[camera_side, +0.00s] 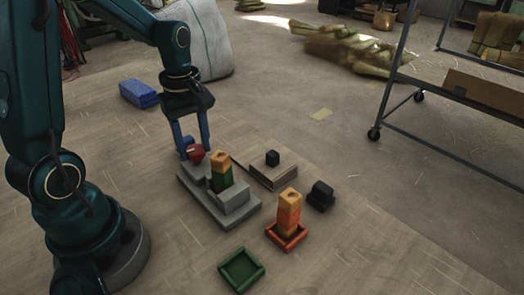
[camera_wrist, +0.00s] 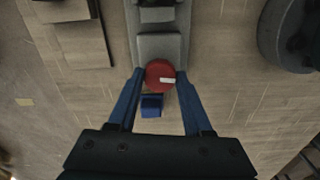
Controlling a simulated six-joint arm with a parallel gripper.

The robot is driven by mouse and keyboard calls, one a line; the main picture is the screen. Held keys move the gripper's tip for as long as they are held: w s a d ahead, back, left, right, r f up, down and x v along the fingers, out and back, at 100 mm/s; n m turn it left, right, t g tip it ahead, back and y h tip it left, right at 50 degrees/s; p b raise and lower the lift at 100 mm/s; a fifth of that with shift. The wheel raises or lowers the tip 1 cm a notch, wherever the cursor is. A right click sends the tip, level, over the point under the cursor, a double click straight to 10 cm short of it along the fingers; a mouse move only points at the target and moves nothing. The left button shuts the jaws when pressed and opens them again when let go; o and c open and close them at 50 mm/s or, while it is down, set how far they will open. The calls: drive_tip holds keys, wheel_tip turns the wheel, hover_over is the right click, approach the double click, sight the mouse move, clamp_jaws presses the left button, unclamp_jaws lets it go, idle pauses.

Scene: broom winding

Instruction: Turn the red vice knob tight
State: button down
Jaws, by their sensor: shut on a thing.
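The grey vice (camera_side: 232,217) stands on the floor, with a green block (camera_side: 222,183) and a tan-orange block on top of it upright between its jaws. The red vice knob (camera_side: 196,154) is at the vice's rear end. It shows as a round red disc with a small white mark in the wrist view (camera_wrist: 160,73). My gripper (camera_side: 195,149) points down over the knob. Its two blue fingers are shut on the knob, one on each side, in the wrist view (camera_wrist: 161,75). The block in the jaws is not clear in the wrist view.
A wooden board (camera_side: 274,176) with a black cube lies right of the vice. An orange tray (camera_side: 287,241) holds an orange stack, beside a black block (camera_side: 320,196). An empty green tray (camera_side: 241,270) lies in front. A small blue block (camera_wrist: 151,105) shows between my fingers.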

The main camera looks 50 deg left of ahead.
sight(195, 149)
drive_tip(key=m, duration=0.9)
drive_tip(key=shift+m, duration=0.4)
drive_tip(key=m, duration=0.4)
drive_tip(key=shift+m, duration=2.3)
drive_tip(key=shift+c, duration=1.6)
unclamp_jaws()
drive_tip(key=shift+r, duration=2.6)
